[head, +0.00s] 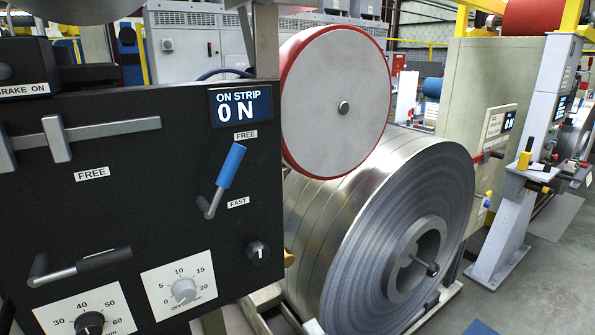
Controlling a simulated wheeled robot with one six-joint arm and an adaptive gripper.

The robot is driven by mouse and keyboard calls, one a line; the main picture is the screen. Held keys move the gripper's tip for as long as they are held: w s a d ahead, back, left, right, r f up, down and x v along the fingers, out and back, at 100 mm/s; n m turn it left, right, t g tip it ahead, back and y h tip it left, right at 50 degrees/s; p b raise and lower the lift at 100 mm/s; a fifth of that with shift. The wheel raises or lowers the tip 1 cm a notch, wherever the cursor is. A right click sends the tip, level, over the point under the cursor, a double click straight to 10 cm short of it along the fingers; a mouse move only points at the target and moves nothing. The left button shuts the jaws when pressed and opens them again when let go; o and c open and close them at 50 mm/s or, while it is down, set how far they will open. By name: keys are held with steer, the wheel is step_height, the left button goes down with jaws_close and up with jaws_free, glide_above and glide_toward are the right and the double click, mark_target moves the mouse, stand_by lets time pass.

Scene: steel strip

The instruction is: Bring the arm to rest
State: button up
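My gripper and arm do not show clearly in the head view, so I cannot see how the gripper stands or whether it holds anything. A black control panel (130,205) fills the left side. Its blue-handled lever (231,166) points up and slightly right, between labels FREE and FAST. The display (240,106) above it reads "ON STRIP 0 N". Right of the panel, a red-rimmed roller (335,103) with a pale face stands above and touches or nearly touches a steel strip coil (395,225); I cannot tell which.
A grey slide bar (88,133) and a black-gripped crank handle (80,266) stick out from the panel. Two dials (183,291) sit low on it. A grey machine stand (520,190) with small controls is at the right. Bare floor shows between coil and stand.

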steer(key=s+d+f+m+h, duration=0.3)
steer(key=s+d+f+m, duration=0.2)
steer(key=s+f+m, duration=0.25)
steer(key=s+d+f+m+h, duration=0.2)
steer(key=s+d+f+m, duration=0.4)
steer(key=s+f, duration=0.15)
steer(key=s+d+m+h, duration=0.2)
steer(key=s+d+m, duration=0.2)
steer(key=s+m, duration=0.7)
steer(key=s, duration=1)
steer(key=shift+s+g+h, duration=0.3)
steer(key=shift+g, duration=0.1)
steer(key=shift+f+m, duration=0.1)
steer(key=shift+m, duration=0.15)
